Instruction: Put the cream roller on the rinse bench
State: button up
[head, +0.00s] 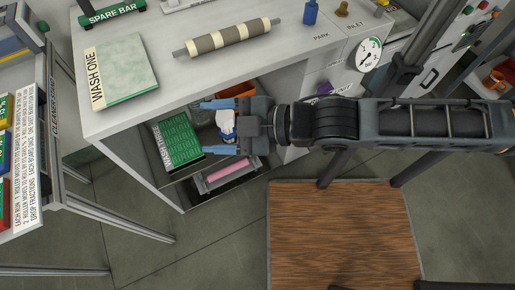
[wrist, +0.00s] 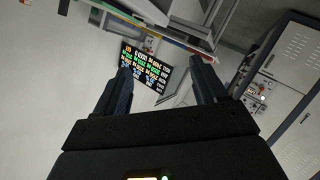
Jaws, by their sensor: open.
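A roller banded in cream and grey-brown (head: 228,38) lies on the white bench top (head: 190,75), its thin ends showing. A pink roller (head: 228,171) lies in a grey tray on the low shelf. No plain cream roller is clear to me. My gripper (head: 220,126) is open, its fingers apart, in front of the bench's open lower shelf and away from the banded roller. A small white and blue thing (head: 227,122) shows between the fingers; I cannot tell whether it is touched. In the wrist view my gripper (wrist: 163,85) is open with nothing between its fingers. No label reading rinse bench is visible.
A gauge (head: 369,54) is at right. A wooden board (head: 340,235) lies on the floor. A screen (wrist: 147,67) shows ahead.

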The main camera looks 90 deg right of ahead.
jog(key=s+a+r+m+y, duration=0.2)
jog(key=s+a+r+m, duration=0.1)
jog(key=s+a+m, duration=0.2)
jog(key=s+a, duration=0.2)
jog(key=a, duration=0.1)
jog(key=shift+s+r+y, duration=0.2)
jog(key=shift+r+y, duration=0.1)
jog(key=shift+c, duration=0.4)
